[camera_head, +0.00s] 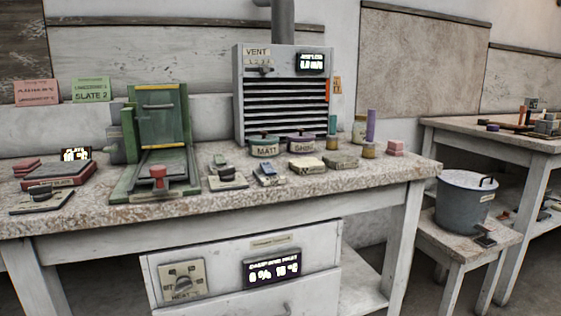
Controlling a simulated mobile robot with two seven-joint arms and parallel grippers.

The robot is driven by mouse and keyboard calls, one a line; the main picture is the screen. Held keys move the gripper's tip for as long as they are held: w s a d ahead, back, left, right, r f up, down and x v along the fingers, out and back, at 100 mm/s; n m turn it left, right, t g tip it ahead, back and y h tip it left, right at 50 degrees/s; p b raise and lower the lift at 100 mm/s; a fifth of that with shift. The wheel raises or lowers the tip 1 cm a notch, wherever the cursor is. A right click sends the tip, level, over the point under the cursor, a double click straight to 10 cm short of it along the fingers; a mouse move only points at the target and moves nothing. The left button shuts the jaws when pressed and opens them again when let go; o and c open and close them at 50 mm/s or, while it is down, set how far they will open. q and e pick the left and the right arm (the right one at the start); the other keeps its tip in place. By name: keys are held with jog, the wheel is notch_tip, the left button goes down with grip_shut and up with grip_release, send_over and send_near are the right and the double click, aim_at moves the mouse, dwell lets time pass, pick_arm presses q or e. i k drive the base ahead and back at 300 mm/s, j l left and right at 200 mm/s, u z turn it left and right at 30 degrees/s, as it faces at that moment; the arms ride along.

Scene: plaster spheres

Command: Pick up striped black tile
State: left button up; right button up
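No tile with clearly visible stripes can be made out in the head view. A dark flat piece (42,201) with a small pale part on top lies at the left front of the bench. Another dark and pale piece (229,182) lies right of the green press. A small dark flat piece (485,240) lies on the low stool beside the grey bucket. I cannot tell which of these, if any, is the striped black tile. Neither of my grippers shows in this view.
The speckled bench (120,212) carries a green press (160,140), a vent box (283,95), labelled tins (264,148) and small blocks. A grey bucket (463,203) stands on the low stool (440,237). Another cluttered table is at the right. The bench's right front is fairly clear.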

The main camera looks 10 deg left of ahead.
aim_at(335, 160)
jog(key=u, duration=0.7)
jog(key=l+u, duration=0.8)
jog(key=u, duration=0.15)
jog(key=k+l+u, duration=0.2)
jog(key=l, duration=0.25)
jog(key=l+u, duration=0.15)
jog(key=l, duration=0.25)
